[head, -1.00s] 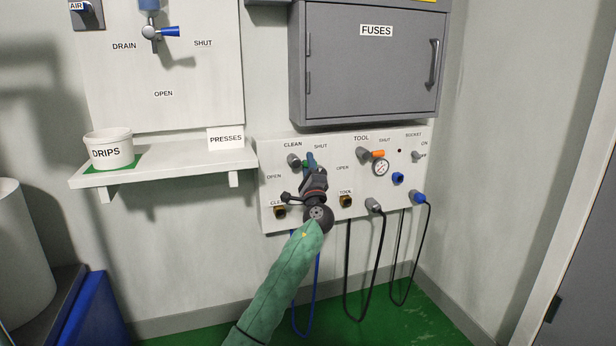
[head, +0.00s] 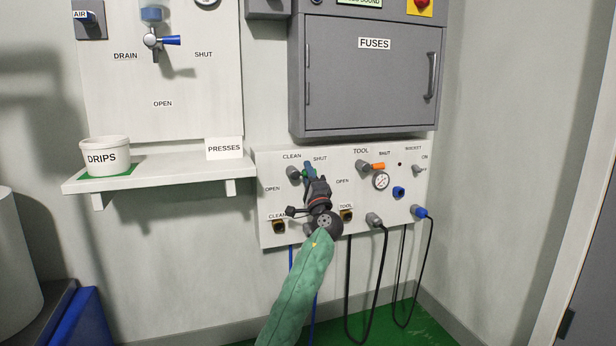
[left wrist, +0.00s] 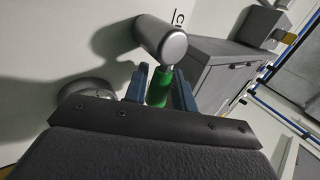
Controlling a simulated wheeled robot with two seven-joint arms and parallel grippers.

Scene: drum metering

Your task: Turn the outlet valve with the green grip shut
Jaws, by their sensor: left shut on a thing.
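The outlet valve (head: 293,173) marked CLEAN is a grey knob on the white panel (head: 330,232), with a green grip (left wrist: 160,86). In the head view the grip sticks out to the right, level with the orange-handled TOOL valve beside it, on the side of the SHUT label. My left gripper (head: 309,172) is shut on the green grip. In the left wrist view its blue fingers stand on both sides of the grip, just below the grey valve body (left wrist: 160,38). Most of the grip is hidden by the fingers in the head view. My right gripper is not in view.
The TOOL valve's orange handle (head: 378,166) and a round gauge (head: 381,181) are right of my gripper. Sockets and hanging cables (head: 349,290) lie below. The grey FUSES cabinet (head: 368,90) is above. A shelf (head: 150,180) with a DRIPS tub (head: 106,158) is at left.

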